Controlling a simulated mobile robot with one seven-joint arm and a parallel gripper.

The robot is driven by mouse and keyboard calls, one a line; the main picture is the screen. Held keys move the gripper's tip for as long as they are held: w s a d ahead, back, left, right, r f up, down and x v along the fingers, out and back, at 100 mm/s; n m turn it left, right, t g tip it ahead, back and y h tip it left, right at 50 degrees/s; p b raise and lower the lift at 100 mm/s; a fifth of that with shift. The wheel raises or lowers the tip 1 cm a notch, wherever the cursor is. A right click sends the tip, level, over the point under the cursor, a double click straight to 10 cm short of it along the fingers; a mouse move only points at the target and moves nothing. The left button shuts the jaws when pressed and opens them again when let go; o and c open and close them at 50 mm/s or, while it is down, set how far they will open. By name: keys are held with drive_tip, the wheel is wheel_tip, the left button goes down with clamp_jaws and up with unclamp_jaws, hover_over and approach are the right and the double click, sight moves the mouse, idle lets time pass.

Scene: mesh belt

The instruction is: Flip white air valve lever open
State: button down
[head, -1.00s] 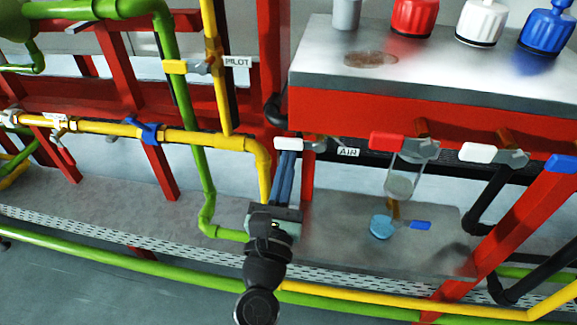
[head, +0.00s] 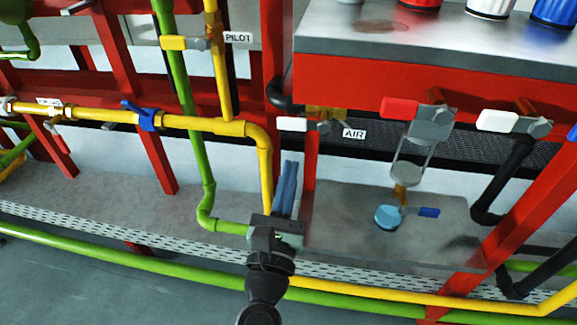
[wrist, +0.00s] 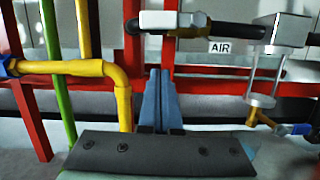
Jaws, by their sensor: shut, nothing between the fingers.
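The white air valve lever (head: 292,124) points left, roughly level, from its grey valve body beside the AIR label (head: 354,134). It sits under the left end of the red-fronted bench. In the wrist view the white lever (wrist: 158,20) lies across the top of the picture, also level. My gripper (head: 288,165) is shut and empty, with its blue-grey fingers together and pointing up just below the lever. In the wrist view the fingertips (wrist: 160,72) show below the lever, with a visible gap between them.
A yellow pipe (head: 262,165) drops just left of my fingers, and a red post (head: 309,160) stands just right. A red lever (head: 400,108) and another white lever (head: 497,121) lie to the right. A blue-handled valve (head: 388,217) sits low on the right.

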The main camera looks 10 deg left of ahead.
drive_tip(key=b+v, duration=0.2)
drive_tip(key=v, duration=0.6)
drive_tip(key=shift+d+r, duration=0.1)
drive_tip(key=shift+r, duration=0.05)
wheel_tip(320, 180, up, 27)
drive_tip(key=a+n+t+y+p, duration=0.3)
drive_tip(key=n+y, duration=0.6)
drive_tip(key=n, duration=1.6)
drive_tip(key=s+d+r+n+t+h, duration=0.2)
drive_tip(key=s+d+r+n+h, duration=0.15)
drive_tip(key=d+r+n, duration=0.35)
drive_tip(key=s+d+r+n+t+h, duration=0.25)
drive_tip(key=r+n+h, duration=0.25)
drive_tip(key=r, duration=0.4)
wheel_tip(320, 180, up, 37)
drive_tip(key=p, duration=3.7)
drive_tip(key=shift+w+d+r+g+p, duration=0.2)
drive_tip(key=shift+w+g+p, duration=0.1)
drive_tip(key=shift+g, duration=0.15)
